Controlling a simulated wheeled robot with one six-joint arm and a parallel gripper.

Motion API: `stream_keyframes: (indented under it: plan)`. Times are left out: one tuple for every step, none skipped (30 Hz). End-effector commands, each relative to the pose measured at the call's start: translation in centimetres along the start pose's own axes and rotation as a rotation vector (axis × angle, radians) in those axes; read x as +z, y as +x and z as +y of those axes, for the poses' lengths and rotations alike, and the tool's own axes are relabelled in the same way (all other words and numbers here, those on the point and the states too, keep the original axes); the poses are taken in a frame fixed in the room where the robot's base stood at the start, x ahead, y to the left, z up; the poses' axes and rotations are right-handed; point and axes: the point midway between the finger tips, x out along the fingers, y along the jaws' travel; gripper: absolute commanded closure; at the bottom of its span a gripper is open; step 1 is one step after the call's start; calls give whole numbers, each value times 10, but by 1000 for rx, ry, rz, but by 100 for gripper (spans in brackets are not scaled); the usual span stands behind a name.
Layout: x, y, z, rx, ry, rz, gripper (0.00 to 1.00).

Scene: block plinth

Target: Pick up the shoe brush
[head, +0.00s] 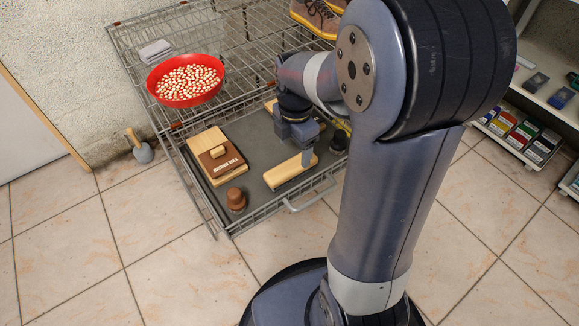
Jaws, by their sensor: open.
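A pale wooden bar with rounded ends (284,174), which looks like the shoe brush, lies on the grey tray (237,129) of the wire rack. Its bristles cannot be made out. My gripper (306,153) is open and points down over the tray. One finger shows at the bar's right end; I cannot tell whether it touches. Another piece of pale wood (270,105) shows partly behind my gripper, too hidden to identify.
A wooden box with a brown lid (222,160) and a brown knob-shaped object (236,200) stand left of the bar. A dark round object (339,141) stands at right. A red bowl (161,86) and shoes (316,17) rest on the rack behind.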

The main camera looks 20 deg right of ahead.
Motion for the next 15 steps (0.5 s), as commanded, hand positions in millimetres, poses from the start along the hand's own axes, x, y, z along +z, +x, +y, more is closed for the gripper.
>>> stream_keyframes:
  plan:
    - [0,12,0,-2,0,1,31]
    - [0,15,0,-2,0,1,31]
    - [0,19,0,-2,0,1,31]
    - [0,21,0,-2,0,1,31]
    - [0,23,0,0,1,0,31]
    - [0,24,0,0,1,0,31]
    - [-1,25,0,1,1,0,31]
    - [-1,26,0,1,1,0,31]
    - [-1,29,1,0,0,0,31]
    - [-2,31,1,0,0,0,31]
    - [-2,34,1,0,0,0,31]
    - [-3,40,1,-1,0,0,31]
    - [-4,44,2,-1,0,0,31]
    - [-5,49,2,-1,0,0,31]
    - [-6,55,3,-1,0,0,31]
